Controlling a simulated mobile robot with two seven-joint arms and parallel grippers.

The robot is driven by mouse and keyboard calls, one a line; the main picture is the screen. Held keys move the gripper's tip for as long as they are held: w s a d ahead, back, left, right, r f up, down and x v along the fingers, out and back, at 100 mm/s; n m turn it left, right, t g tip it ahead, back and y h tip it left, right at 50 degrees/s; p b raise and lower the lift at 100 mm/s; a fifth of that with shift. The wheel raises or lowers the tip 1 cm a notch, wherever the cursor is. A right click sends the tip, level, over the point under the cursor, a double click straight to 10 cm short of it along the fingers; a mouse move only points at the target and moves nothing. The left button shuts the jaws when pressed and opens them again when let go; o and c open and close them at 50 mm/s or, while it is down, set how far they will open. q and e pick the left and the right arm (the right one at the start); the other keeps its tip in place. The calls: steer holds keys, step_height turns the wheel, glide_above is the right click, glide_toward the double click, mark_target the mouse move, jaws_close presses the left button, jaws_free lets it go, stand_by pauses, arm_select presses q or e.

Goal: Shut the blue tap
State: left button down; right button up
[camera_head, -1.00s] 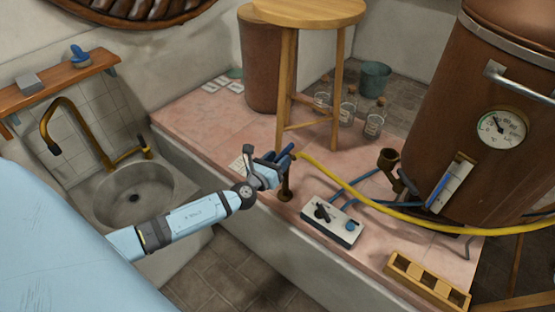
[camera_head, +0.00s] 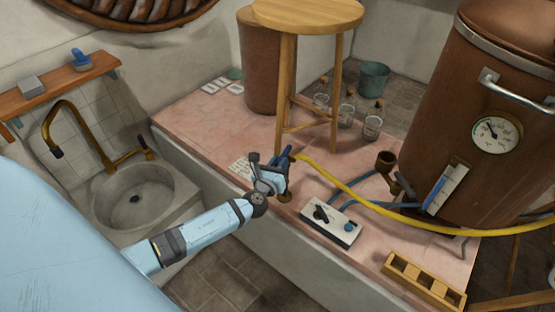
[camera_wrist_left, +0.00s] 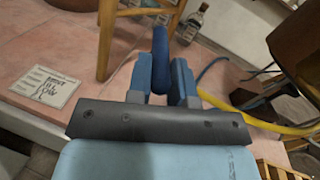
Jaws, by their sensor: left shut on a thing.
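The blue tap handle (camera_head: 288,152) stands above its brass base (camera_head: 285,197) near the front edge of the pink tiled platform. My left gripper (camera_head: 273,168) is at the tap, shut on the blue handle. In the left wrist view the handle (camera_wrist_left: 160,58) lies between the two blue fingers (camera_wrist_left: 163,80), its rounded end sticking out past them. The gripper hides much of the tap's body. My right gripper is in neither view.
A wooden stool (camera_head: 306,15) stands behind the tap. A yellow hose (camera_head: 355,193) runs right from near the tap, past a control box (camera_head: 331,221) and the copper boiler (camera_head: 440,110). A stone sink (camera_head: 133,192) is at left, a wooden rack (camera_head: 424,279) at front right.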

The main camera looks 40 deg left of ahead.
arm_select(q)
steer(key=w+d+n+g+y+b, duration=0.2)
steer(key=n+g+y, duration=0.5)
steer(key=g, duration=0.1)
steer(key=w+d+n+g+y+b, duration=0.2)
steer(key=n+g+y, duration=0.5)
steer(key=n+g, duration=0.1)
steer(key=shift+w+y, duration=0.25)
steer(key=shift+y, duration=0.15)
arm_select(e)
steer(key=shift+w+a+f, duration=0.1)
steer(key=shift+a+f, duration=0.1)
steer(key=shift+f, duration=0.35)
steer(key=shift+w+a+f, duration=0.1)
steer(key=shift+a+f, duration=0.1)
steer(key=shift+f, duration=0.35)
arm_select(q)
steer(key=shift+g, duration=0.3)
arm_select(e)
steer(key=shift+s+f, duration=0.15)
arm_select(q)
steer(key=c, duration=1)
jaws_free()
steer(key=shift+c, duration=0.2)
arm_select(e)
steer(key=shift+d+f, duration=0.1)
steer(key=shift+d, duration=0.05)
